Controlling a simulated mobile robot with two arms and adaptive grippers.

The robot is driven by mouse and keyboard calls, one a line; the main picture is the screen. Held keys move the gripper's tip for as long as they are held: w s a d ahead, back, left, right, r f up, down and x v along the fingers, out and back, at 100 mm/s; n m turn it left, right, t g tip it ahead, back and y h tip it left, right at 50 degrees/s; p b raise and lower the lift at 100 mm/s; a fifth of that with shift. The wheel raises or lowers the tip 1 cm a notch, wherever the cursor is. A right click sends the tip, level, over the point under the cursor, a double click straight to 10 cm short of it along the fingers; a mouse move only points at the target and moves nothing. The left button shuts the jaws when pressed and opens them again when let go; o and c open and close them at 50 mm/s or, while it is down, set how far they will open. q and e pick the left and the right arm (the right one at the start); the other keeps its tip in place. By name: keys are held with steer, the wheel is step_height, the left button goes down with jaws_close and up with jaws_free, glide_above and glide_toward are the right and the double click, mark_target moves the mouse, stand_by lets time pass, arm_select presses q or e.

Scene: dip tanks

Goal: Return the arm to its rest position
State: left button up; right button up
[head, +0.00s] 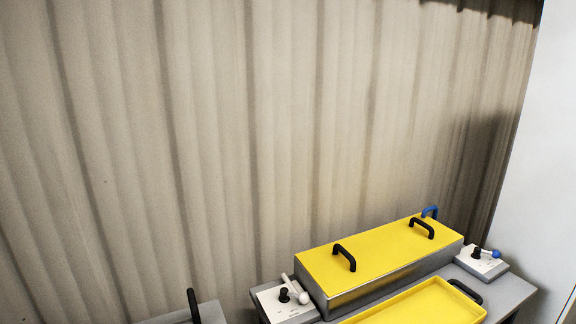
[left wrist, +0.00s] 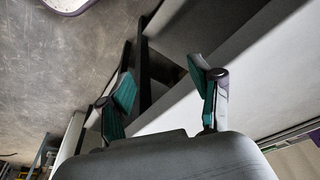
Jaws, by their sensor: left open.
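My left gripper (left wrist: 163,98) shows in the left wrist view with its two green-padded fingers spread apart. Nothing is between them. Beyond the fingers are pale and dark surfaces and a grey floor. Neither gripper shows in the head view. My right gripper is in no view.
In the head view a tank with a yellow lid (head: 380,258) and black handles stands on a grey table (head: 508,290). A yellow tray (head: 425,305) is in front. White control boxes (head: 287,303) with levers flank the tank. A corrugated wall (head: 220,130) is behind.

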arm_select(q)
steer(key=s+f+g+b, duration=0.1)
steer(key=s+f+b, duration=0.25)
steer(key=f, duration=0.95)
steer(key=s+f+b, duration=0.3)
steer(key=f+b, duration=0.2)
steer(key=f, duration=0.9)
steer(key=s+a+f+b, duration=0.3)
steer(key=s+f+b, duration=0.3)
steer(key=s+f, duration=0.6)
step_height(320, 180, down, 3)
steer(key=shift+s+a+f+g, duration=0.15)
steer(key=shift+s+g, duration=0.25)
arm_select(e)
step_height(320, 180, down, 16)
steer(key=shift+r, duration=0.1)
